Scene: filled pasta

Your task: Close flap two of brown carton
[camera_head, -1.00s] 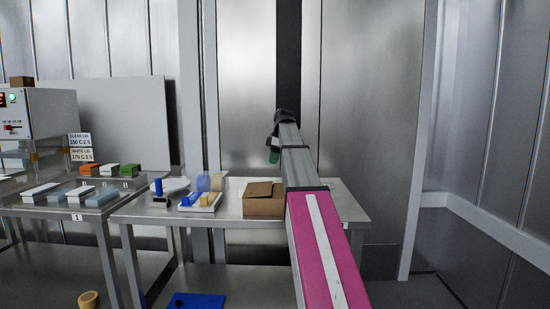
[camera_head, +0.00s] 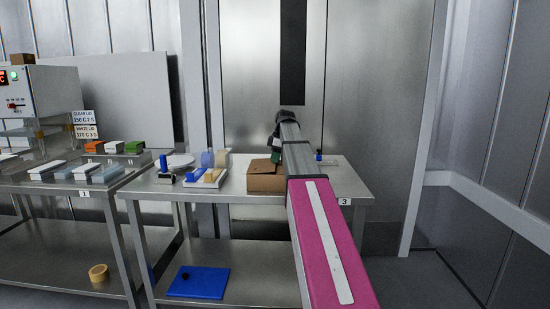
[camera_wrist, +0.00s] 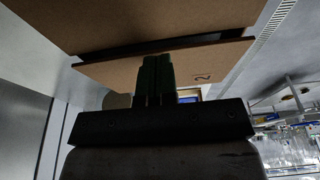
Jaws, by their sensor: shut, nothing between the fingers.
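The brown carton (camera_head: 265,182) stands on the steel table, partly covered by my arm at its right. In the wrist view a large brown board of the carton (camera_wrist: 130,22) fills the top. Below it, across a dark gap, is flap two (camera_wrist: 218,62), marked "2" and standing apart from that board. My gripper (camera_wrist: 157,62) has its dark green fingers together and empty, overlapping flap two in the picture; I cannot tell whether they touch it. In the head view my gripper (camera_head: 276,157) points down at the carton's right rear.
A white tray (camera_head: 206,181) with blue and tan items stands left of the carton. A small blue item (camera_head: 319,156) is behind my arm on the right. The table's right end (camera_head: 345,180) is mostly clear. Another table with lidded trays (camera_head: 75,172) is at the left.

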